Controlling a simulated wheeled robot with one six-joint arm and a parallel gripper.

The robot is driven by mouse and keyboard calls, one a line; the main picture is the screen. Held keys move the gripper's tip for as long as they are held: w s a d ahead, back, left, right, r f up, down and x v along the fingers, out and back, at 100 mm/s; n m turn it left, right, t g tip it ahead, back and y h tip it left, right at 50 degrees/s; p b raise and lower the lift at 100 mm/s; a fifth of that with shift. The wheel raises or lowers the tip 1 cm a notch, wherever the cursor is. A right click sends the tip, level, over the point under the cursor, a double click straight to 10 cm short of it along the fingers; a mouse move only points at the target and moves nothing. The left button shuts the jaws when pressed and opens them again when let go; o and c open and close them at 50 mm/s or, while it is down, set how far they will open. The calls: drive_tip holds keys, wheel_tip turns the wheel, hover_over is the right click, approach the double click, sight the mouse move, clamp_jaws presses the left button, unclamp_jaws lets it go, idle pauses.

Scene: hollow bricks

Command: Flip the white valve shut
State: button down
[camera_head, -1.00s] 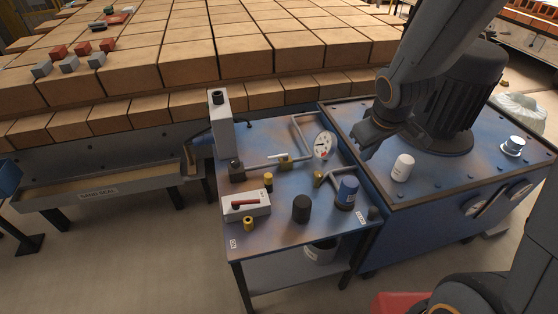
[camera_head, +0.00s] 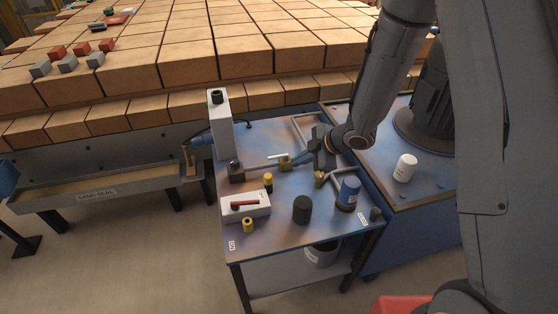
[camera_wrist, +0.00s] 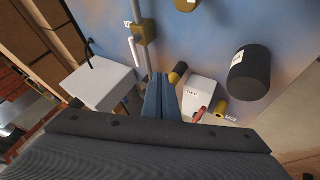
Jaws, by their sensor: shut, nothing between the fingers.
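The valve is a small brass body (camera_head: 285,163) on a grey pipe across the blue table. Its white lever (camera_head: 276,156) points left, roughly along the pipe. In the wrist view the brass body (camera_wrist: 146,33) is near the top, with the white lever (camera_wrist: 134,50) beside the pipe and nearly parallel to it. My gripper (camera_head: 299,159) is shut and empty, just right of the valve in the head view. Its closed fingers (camera_wrist: 161,82) show in the wrist view below the brass body. I cannot tell whether they touch the pipe.
A tall grey-white box (camera_head: 220,125) stands at the pipe's left. Nearer are a switch box with red handle (camera_head: 245,207), a black cylinder (camera_head: 302,209), a blue can (camera_head: 348,193) and small brass pieces. A white canister (camera_head: 405,168) stands on the blue cabinet at right.

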drive_tip(key=p+x, duration=0.1)
drive_tip(key=x, duration=0.8)
drive_tip(key=shift+f+p, duration=0.15)
drive_tip(key=shift+p, duration=0.25)
drive_tip(key=w, duration=0.1)
drive_tip(key=w+a+p, duration=0.1)
drive_tip(key=shift+w+a, duration=0.15)
drive_tip(key=shift+w, duration=0.25)
drive_tip(key=shift+w+a+p, duration=0.2)
drive_tip(key=shift+w+p, duration=0.15)
drive_tip(key=shift+w, duration=0.3)
